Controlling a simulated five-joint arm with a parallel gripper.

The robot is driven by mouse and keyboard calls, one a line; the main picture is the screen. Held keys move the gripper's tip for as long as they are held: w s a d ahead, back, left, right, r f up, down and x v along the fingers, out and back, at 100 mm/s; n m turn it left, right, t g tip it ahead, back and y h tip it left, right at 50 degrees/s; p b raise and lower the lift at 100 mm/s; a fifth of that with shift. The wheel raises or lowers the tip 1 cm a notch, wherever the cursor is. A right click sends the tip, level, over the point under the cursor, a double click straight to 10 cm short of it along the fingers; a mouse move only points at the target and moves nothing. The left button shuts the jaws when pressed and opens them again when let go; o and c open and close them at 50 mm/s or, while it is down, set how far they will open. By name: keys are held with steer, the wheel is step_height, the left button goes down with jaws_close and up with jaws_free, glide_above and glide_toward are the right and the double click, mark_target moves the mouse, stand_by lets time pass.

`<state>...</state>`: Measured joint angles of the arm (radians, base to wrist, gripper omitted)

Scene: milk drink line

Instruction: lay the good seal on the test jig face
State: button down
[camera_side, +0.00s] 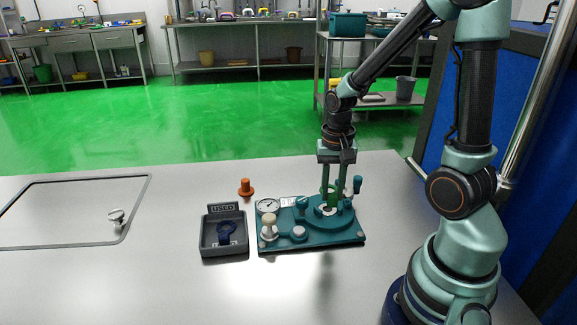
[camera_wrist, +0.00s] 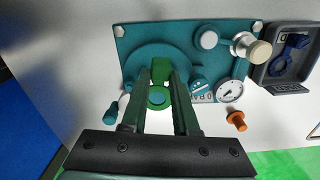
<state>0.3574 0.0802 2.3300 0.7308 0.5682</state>
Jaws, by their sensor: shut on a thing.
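My gripper (camera_side: 334,195) points down over the right part of the teal test jig (camera_side: 280,238). Its two fingers are shut on a green seal (camera_side: 333,200). In the wrist view the seal (camera_wrist: 158,72) shows as a green piece between the fingertips (camera_wrist: 161,80), with a ring-like part below it. The jig's round raised face (camera_side: 345,219) lies directly beneath, with a pale centre. The seal is over that centre; I cannot tell whether it touches. The fingers hide part of the seal and face.
A dark tray marked USED (camera_side: 223,248) holds a blue seal (camera_side: 227,232) left of the jig. An orange peg (camera_side: 246,188) stands behind. The jig carries a gauge (camera_side: 267,206), a cream-topped knob (camera_side: 268,226) and other knobs. The bench in front is clear.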

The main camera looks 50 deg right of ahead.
mark_target(331, 205)
steer(key=shift+f, duration=2.35)
steer(key=shift+f, duration=0.5)
steer(key=c, duration=0.6)
jaws_free()
steer(key=shift+r, duration=0.1)
step_height(331, 205, up, 12)
steer(key=shift+f, duration=0.1)
